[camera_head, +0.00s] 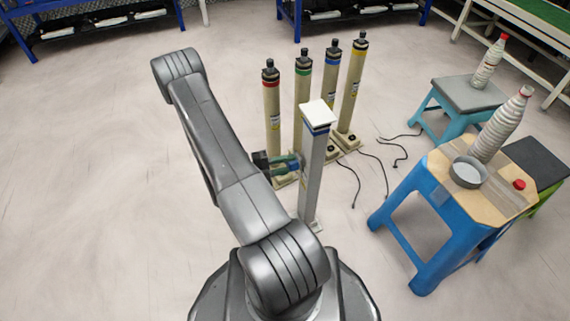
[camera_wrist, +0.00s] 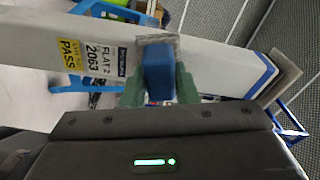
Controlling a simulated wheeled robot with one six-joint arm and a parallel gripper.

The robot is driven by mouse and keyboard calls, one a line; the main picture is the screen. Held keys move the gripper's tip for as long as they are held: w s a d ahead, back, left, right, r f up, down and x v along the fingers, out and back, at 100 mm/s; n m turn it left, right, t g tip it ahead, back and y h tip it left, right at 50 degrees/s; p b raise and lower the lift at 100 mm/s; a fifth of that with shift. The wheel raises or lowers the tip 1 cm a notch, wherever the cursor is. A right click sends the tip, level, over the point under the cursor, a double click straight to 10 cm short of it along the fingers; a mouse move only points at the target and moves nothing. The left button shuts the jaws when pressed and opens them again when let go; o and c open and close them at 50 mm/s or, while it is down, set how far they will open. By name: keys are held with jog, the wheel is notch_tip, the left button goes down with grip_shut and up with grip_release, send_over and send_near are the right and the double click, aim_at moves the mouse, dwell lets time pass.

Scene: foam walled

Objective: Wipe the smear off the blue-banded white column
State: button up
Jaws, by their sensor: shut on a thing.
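The white column (camera_head: 313,165) with a blue band near its top stands upright just in front of my base. In the wrist view the column (camera_wrist: 215,66) lies slanting across the picture, with its blue band (camera_wrist: 262,77) at the right. A grey smear (camera_wrist: 158,40) shows on its face, partly hidden by a blue sponge (camera_wrist: 158,75). My gripper (camera_wrist: 160,88) is shut on the sponge between its green fingers. In the head view my gripper (camera_head: 288,165) is at the column's left side. The sponge is at the face; I cannot tell whether it touches.
Several beige columns with coloured bands, such as the red-banded one (camera_head: 271,115), stand close behind. Black cables (camera_head: 372,160) lie on the floor to their right. A blue stool (camera_head: 408,205) at right bears a bowl (camera_head: 468,173) and a bottle (camera_head: 500,125). Floor at left is clear.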

jog(key=shift+w+d, duration=0.1)
jog(key=shift+d, duration=0.25)
jog(key=shift+s+d+p, duration=0.15)
jog(key=shift+s+d, duration=0.1)
jog(key=shift+s, duration=0.35)
jog(key=shift+s+d+p, duration=0.2)
jog(key=shift+s+d, duration=0.05)
jog(key=shift+s, duration=0.4)
jog(key=shift+s+d+p, duration=0.15)
jog(key=shift+s+d, duration=0.1)
jog(key=shift+s, duration=0.35)
jog(key=shift+w, duration=0.1)
jog(key=shift+w+a, duration=0.35)
jog(key=shift+w, duration=0.6)
jog(key=shift+w+a, duration=0.3)
jog(key=shift+w, duration=0.6)
jog(key=shift+s+v, duration=0.2)
jog(key=shift+v, duration=1.3)
jog(key=shift+s+v, duration=0.25)
jog(key=shift+v, duration=1.2)
jog(key=shift+r, duration=0.15)
